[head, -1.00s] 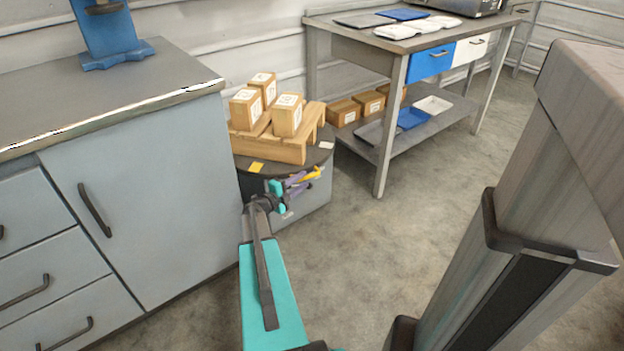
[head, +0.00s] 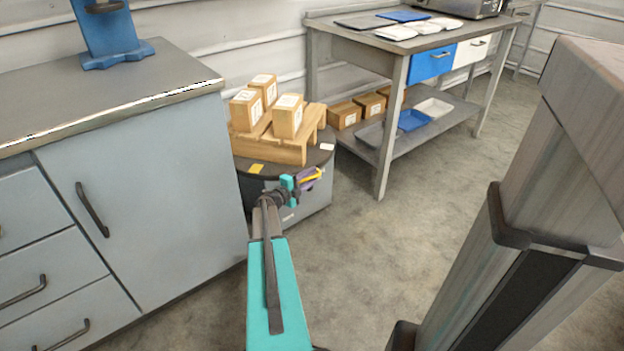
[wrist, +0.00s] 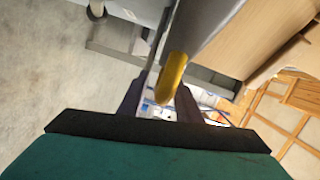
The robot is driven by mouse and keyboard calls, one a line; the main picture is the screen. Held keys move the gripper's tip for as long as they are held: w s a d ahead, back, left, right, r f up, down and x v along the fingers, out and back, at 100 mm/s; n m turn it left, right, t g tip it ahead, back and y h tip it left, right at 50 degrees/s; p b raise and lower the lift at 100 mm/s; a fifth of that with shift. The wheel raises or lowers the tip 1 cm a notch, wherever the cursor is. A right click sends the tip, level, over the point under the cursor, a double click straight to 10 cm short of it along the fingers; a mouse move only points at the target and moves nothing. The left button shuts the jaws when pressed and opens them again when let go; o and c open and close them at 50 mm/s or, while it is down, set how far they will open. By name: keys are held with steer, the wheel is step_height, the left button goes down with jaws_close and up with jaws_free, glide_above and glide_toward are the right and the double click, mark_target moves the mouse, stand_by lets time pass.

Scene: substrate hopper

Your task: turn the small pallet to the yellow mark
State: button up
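The small wooden pallet (head: 268,148) sits on a dark round turntable (head: 242,172) and bears wooden boxes with white labels (head: 288,115). The yellow mark (head: 256,169) lies on the turntable's rim, in front of the pallet's left part. A white mark (head: 327,147) is on the rim at right. My gripper (head: 308,178) is at the front right of the turntable, beside a yellow piece (head: 317,174). In the wrist view its dark fingers (wrist: 160,105) stand apart, with the yellow end (wrist: 172,76) of a grey bar between or just beyond them. Contact cannot be told.
A grey cabinet (head: 145,190) stands close at left of the turntable. A workbench (head: 355,42) with trays stands behind right, with boxes (head: 345,114) and trays on its lower shelf. The floor (head: 350,250) in front is clear.

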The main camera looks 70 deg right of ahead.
steer(key=shift+x, duration=0.95)
